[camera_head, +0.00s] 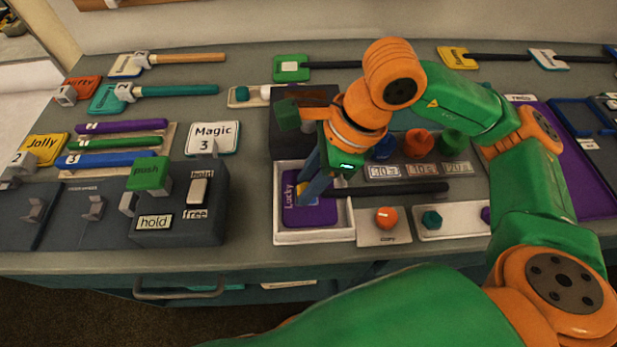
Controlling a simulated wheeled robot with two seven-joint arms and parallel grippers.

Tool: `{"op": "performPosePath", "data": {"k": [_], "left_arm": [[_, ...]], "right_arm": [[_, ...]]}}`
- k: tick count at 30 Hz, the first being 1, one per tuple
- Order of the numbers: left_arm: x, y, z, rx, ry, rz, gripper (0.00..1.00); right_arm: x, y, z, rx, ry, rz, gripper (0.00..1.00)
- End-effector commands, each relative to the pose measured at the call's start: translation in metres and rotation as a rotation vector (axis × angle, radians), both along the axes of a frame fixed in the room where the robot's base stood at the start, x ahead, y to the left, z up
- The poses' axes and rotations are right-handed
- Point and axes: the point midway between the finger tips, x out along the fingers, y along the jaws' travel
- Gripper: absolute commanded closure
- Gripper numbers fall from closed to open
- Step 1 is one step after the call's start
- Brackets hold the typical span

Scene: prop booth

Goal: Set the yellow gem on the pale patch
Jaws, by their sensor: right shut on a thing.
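My right gripper (306,192) reaches down over a white-rimmed tray (314,237) with a purple card marked "Lucky" (318,216) in it. I cannot tell whether the gem touches the card. My left gripper is not in view.
A dark rod (405,189) lies behind the knob. Coloured rods (115,143) lie at left. My right arm covers much of the right side.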

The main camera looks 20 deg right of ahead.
Motion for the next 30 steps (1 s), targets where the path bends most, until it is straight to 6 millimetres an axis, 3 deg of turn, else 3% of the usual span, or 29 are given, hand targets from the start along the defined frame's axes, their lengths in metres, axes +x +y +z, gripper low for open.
{"op": "performPosePath", "data": {"k": [30], "left_arm": [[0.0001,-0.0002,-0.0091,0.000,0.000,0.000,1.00]], "right_arm": [[0.0001,0.0001,-0.0056,0.001,0.000,0.000,1.00]]}}
